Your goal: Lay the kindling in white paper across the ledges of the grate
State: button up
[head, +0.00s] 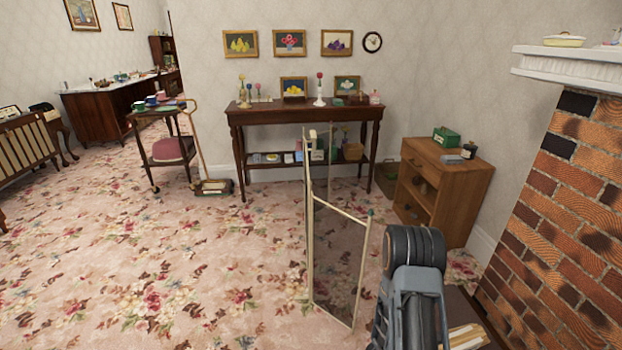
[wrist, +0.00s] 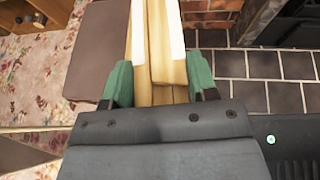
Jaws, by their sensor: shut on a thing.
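In the wrist view my gripper (wrist: 160,88) has its green-tipped fingers on both sides of the kindling (wrist: 160,70), shut on it. The kindling is a bundle of pale yellow-brown sticks with white paper (wrist: 175,30) along it. Its near end lies between the fingers and its far end runs out of the top of the picture. In the head view a bit of the kindling (head: 466,336) shows at the bottom edge, beside my arm. The fingers are hidden there. A dark fireplace part (wrist: 295,35) is at the upper right of the wrist view; I cannot make out the grate's ledges.
Dark hearth tiles (wrist: 240,85) lie right of the kindling, with brick (wrist: 208,17) beyond. A brown flat piece (wrist: 103,50) lies to the left. In the head view a folding screen (head: 340,260) stands left of my arm, and the brick chimney (head: 560,210) is right. Open carpet (head: 150,270) spreads left.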

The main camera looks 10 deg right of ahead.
jog(key=w+a+r+n+t+y, duration=0.5)
jog(key=w+a+r+n+t, duration=0.15)
jog(key=w+a, duration=0.45)
jog(key=w+a+r+n+t+y, duration=0.45)
jog(key=w+a+r+n, duration=0.3)
jog(key=a, duration=0.65)
notch_tip(320, 180, up, 31)
jog(key=w+p, duration=0.1)
jog(key=p, duration=2.4)
jog(key=shift+t, duration=0.4)
jog(key=shift+r, duration=0.1)
